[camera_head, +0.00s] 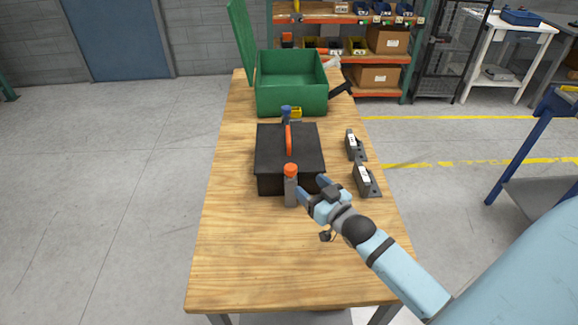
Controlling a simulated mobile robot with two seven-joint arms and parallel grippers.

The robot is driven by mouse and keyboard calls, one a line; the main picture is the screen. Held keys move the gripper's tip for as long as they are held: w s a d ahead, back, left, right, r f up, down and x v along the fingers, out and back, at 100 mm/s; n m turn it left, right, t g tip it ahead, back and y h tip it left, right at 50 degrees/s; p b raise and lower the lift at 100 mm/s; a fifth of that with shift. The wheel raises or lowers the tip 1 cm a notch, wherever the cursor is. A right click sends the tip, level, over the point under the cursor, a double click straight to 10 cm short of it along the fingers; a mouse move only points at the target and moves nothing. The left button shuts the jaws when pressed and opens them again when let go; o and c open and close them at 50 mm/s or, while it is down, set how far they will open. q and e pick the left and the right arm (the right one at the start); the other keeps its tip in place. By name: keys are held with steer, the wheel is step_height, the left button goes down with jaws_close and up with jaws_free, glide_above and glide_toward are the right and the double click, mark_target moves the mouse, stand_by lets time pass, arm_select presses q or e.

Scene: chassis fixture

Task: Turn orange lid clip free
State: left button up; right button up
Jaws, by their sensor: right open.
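A black box (268,155) with a closed lid sits on the wooden table, with an upright orange handle (289,138) on its lid. At its near side stands a grey clip post with an orange top (290,170), which I take for the orange lid clip. A similar clip with a blue top (286,110) is at the box's far side. My right gripper (312,187) is open, with its blue fingers just right of the orange clip by the box's near right corner. I cannot tell whether a finger touches the clip. My left gripper is not in view.
An open green case (290,98) stands behind the box on the wooden table (240,260). Two grey fixture blocks (355,145) (366,180) lie to the right of the box. A black tool (341,90) lies beside the case. The table's near part is clear.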

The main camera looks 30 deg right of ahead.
mark_target(295, 172)
steer(key=w+p, duration=0.1)
steer(key=w, duration=0.8)
steer(key=shift+a+f, duration=0.1)
steer(key=c, duration=0.9)
